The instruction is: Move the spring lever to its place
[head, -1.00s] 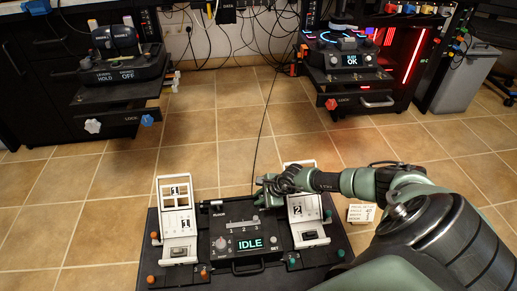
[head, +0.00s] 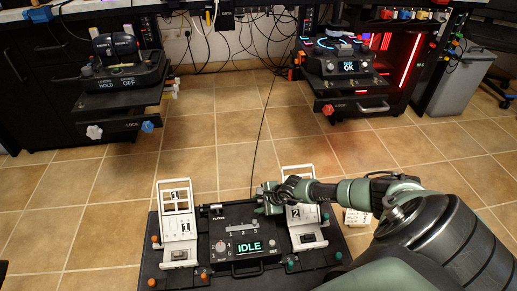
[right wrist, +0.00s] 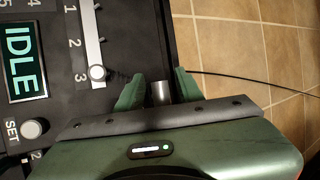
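The black console (head: 216,263) with the lit IDLE screen (head: 249,247) lies on a dark board on the floor. Its slider scale (head: 243,228) runs 1 to 3. In the right wrist view the round white slider knob (right wrist: 97,73) sits by the 3. My right gripper (head: 267,198) is at the console's far right edge. In the right wrist view its green fingers (right wrist: 158,88) are open, with a short silver cylinder (right wrist: 161,93) between them, apparently the lever's end. I cannot tell whether the fingers touch it. My left gripper is not in view.
White stands flank the console, the left one (head: 178,225) and the right one (head: 306,234), the latter close to my right gripper. A thin black cable (head: 258,150) crosses the tiled floor.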

